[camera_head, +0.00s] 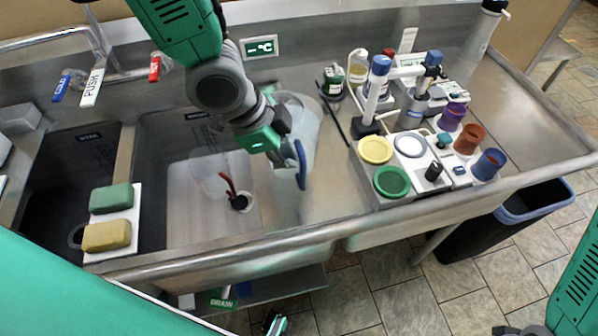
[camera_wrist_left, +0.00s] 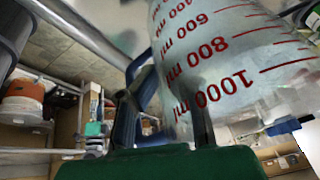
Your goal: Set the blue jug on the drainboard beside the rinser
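The blue jug (camera_head: 309,118) is a clear vessel with a blue handle (camera_head: 301,164), at the right edge of the sink basin in the head view. In the left wrist view the jug (camera_wrist_left: 235,60) fills the upper right, with red millilitre marks. My left gripper (camera_head: 290,148) is at the handle and appears shut on it; the fingers partly hide the grip. Whether the jug's base touches the steel is not clear. The drainboard (camera_head: 330,190) is the steel between the basin and the white station. I cannot surely pick out the rinser.
A basin (camera_head: 175,205) holds a drain with a red handle (camera_head: 229,184) and a faint clear shape. Green (camera_head: 111,198) and yellow (camera_head: 107,235) sponges lie left. A white station (camera_head: 405,170) with colored cups and a dark-capped bottle (camera_head: 333,80) stand right.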

